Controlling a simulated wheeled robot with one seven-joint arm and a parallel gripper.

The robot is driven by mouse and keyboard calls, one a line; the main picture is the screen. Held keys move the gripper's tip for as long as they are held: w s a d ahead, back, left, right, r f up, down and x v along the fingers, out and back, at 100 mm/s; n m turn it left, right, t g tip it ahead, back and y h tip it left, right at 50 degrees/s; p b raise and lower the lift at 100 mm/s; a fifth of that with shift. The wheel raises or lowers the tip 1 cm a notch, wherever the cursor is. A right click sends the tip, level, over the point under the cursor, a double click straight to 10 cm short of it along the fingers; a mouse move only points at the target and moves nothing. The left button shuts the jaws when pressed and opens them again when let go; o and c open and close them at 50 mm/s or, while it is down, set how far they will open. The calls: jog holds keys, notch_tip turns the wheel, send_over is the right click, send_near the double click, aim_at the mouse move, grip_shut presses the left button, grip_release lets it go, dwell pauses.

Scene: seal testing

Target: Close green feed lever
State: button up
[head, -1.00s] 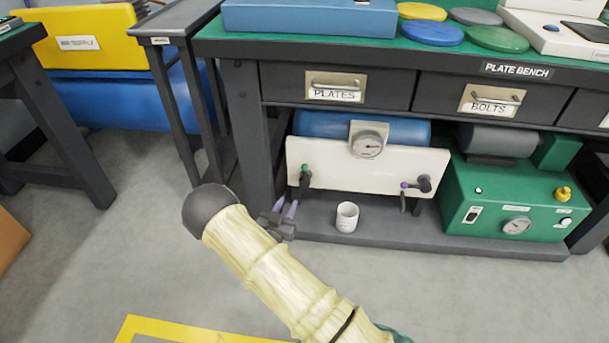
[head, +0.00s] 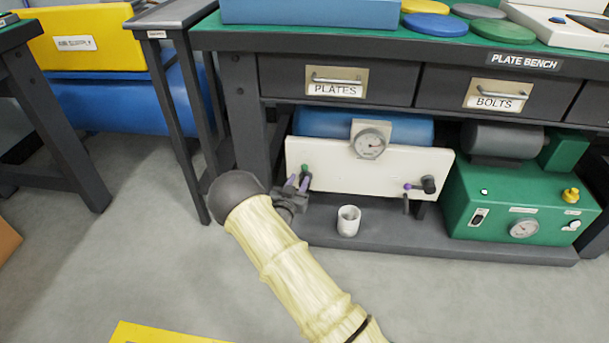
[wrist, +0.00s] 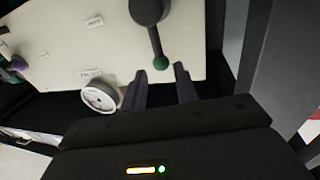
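The green feed lever shows in the wrist view as a dark arm with a green tip (wrist: 160,62), running from a round dark hub. In the head view its green tip (head: 305,168) is at the left of the white panel (head: 345,174). My gripper (head: 298,182) is in front of the panel's left end and hides most of the lever there. In the wrist view my gripper (wrist: 161,70) is open, with one finger on each side of the green tip's line. The tip sits at the mouth between the fingertips, with visible gaps.
A purple-tipped lever (head: 412,186) is at the panel's right. A pressure gauge (head: 370,143) is above the panel. A white cup (head: 348,220) stands on the bench's lower shelf (head: 430,238). A green box (head: 525,205) stands right. The bench leg (head: 248,130) is close to my arm.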

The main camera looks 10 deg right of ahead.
aim_at(304, 171)
jog(key=b+x, duration=0.2)
jog(key=x, duration=0.3)
jog(key=shift+w+d+f+b, duration=0.15)
jog(key=shift+w+b, duration=0.15)
jog(key=shift+b, duration=0.05)
jog(key=shift+w+d, duration=0.25)
jog(key=shift+w, duration=0.2)
jog(key=shift+c, duration=0.2)
grip_shut()
